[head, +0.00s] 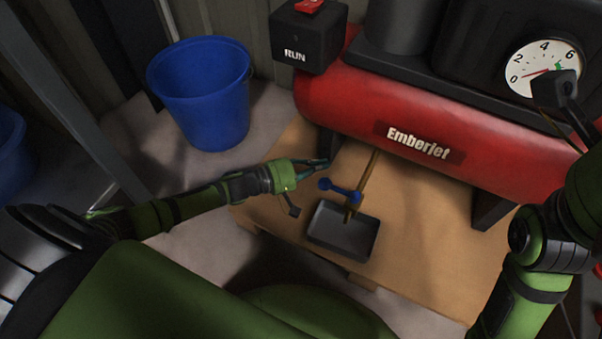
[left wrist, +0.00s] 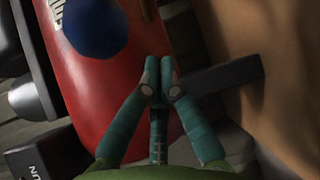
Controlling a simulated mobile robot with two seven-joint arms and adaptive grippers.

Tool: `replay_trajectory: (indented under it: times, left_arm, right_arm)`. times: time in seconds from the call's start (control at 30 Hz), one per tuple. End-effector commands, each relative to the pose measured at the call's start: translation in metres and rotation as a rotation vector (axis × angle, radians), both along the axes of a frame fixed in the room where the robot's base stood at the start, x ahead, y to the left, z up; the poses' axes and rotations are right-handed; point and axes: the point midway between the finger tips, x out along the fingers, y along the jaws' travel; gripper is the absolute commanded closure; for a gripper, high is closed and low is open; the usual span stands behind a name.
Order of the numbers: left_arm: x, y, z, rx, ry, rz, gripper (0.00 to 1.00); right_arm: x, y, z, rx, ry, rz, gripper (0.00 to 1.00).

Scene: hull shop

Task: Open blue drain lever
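The blue drain lever (head: 343,189) sits on a thin brass drain pipe (head: 369,175) that comes out from under the red tank. The lever lies crosswise to the pipe, its rounded end toward the left. My left gripper (head: 324,162) is just above and left of that end, apart from it in the picture. In the left wrist view its teal fingertips (left wrist: 160,66) are together with nothing between them. A blurred blue round shape, likely the lever's end (left wrist: 95,24), shows at upper left there.
A black drip tray (head: 343,231) lies below the pipe on the wooden board (head: 425,250). The red Emberjet tank (head: 460,135) stands behind, with a black RUN box (head: 308,38) and a gauge (head: 535,65). A blue bucket (head: 203,100) stands at the left.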

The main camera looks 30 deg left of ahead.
Motion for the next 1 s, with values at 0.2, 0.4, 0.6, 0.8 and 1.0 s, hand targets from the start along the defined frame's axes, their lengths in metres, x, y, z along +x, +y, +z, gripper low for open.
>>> replay_trajectory:
  times: [0.2,0.4,0.6,0.8,1.0]
  left_arm:
    - [-0.016,-0.008,0.002,-0.002,0.001,-0.001,1.0]
    - [-0.031,-0.009,0.005,0.0,0.001,0.0,1.0]
    - [-0.035,-0.01,0.007,0.001,-0.001,0.001,1.0]
    - [-0.034,-0.01,0.007,0.001,-0.001,0.0,1.0]
    - [-0.035,-0.012,0.009,-0.002,0.002,0.011,1.0]
  right_arm:
    - [-0.005,0.0,0.003,0.0,-0.026,-0.001,1.0]
    - [-0.007,0.001,0.005,-0.001,-0.04,-0.001,1.0]
    - [-0.008,0.001,0.007,-0.001,-0.044,-0.002,1.0]
    - [-0.008,0.001,0.007,-0.002,-0.044,-0.001,1.0]
    - [-0.008,0.001,0.011,-0.001,-0.048,-0.001,1.0]
